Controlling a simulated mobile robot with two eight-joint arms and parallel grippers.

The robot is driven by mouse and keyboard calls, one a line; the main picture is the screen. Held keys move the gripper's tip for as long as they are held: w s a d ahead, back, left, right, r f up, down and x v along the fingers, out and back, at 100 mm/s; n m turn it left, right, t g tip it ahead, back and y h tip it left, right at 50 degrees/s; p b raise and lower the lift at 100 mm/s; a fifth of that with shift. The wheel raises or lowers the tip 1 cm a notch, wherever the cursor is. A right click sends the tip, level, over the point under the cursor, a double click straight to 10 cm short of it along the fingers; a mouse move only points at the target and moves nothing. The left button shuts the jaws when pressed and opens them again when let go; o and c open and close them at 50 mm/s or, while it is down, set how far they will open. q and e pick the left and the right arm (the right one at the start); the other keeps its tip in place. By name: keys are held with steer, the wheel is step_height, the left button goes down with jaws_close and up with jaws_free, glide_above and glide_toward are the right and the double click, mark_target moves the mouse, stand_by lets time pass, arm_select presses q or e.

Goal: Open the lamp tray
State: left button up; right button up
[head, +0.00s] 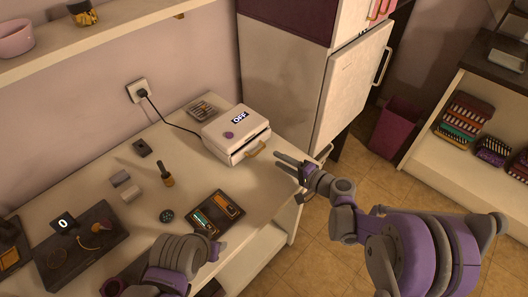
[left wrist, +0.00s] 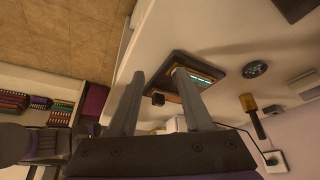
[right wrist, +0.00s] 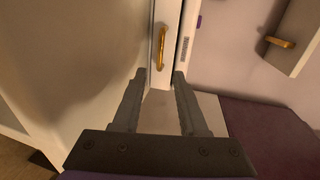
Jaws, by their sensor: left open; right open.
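The lamp unit (head: 226,122) is a white box with an OFF display and a purple knob, near the back right of the table. Its tray has a brass handle (head: 257,150) on the front; a dark gap shows beside it, and I cannot tell whether the tray is slightly out. My right gripper (head: 279,162) is open and empty, just right of the handle and apart from it. In the right wrist view the handle (right wrist: 158,47) lies ahead, between the lines of the fingers. My left gripper (left wrist: 156,72) is open, above the table's front part; its fingers are unclear in the head view.
A dark tray with coloured strips (head: 215,213) lies near the front edge, also in the left wrist view (left wrist: 212,62). A cable (head: 175,122) runs from the unit to a wall socket (head: 138,91). A tall cabinet (head: 285,65) stands close behind the right gripper.

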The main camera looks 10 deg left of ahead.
mark_target(264, 158)
steer(key=x, duration=0.8)
steer(key=shift+w+a, duration=0.1)
steer(key=shift+w, duration=0.1)
jaws_close()
stand_by(1.1)
